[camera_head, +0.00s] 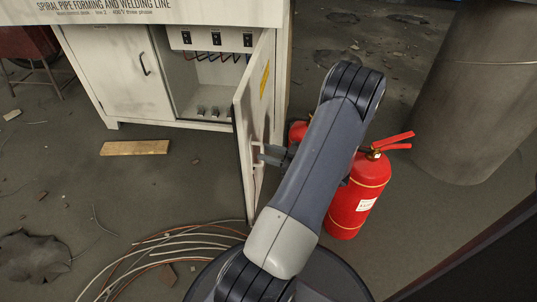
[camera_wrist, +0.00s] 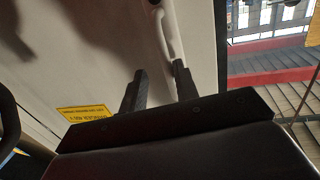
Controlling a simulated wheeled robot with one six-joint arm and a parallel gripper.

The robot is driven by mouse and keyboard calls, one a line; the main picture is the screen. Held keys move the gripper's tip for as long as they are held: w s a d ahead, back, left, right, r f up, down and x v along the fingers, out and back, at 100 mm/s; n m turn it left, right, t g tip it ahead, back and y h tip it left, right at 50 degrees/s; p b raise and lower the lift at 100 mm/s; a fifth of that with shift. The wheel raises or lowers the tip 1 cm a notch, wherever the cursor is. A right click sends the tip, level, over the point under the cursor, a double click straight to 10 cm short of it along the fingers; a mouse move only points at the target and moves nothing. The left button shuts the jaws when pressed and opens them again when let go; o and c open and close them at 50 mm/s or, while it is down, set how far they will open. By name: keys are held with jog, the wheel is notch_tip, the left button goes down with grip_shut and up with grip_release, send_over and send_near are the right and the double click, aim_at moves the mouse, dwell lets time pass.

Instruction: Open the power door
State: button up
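The power door (camera_head: 243,125) is the right door of a white cabinet and stands swung well out, showing the compartment behind it. Its pale handle (camera_head: 257,163) is on the face toward my arm. My gripper (camera_head: 262,153) is at this handle. In the wrist view the door (camera_wrist: 85,60) fills the upper left, with the handle (camera_wrist: 168,30) running down toward the right fingertip. The two dark fingers of my gripper (camera_wrist: 158,80) are apart, with a gap between them. The handle's lower end is hidden behind the right finger, so contact is unclear.
The cabinet's left door (camera_head: 115,65) is closed. Red fire extinguishers (camera_head: 360,195) stand right of the door, close to my arm. A large grey cylinder (camera_head: 465,100) is at the right. Coiled cables (camera_head: 160,250) and a wooden board (camera_head: 135,148) lie on the floor.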

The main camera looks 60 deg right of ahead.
jog(key=shift+o, duration=0.3)
jog(key=shift+s, duration=0.1)
jog(key=s+d+p, duration=0.2)
jog(key=s+p, duration=0.1)
jog(key=s, duration=0.7)
jog(key=shift+s, duration=0.2)
jog(key=shift+w+a+b, duration=0.5)
jog(key=shift+w+b, duration=0.05)
jog(key=shift+w, duration=1.45)
jog(key=shift+w+a+b, duration=0.55)
jog(key=shift+w, duration=1.45)
jog(key=shift+w+a+b, duration=0.5)
jog(key=shift+w+b, duration=0.05)
jog(key=shift+w, duration=1.45)
jog(key=shift+r, duration=0.1)
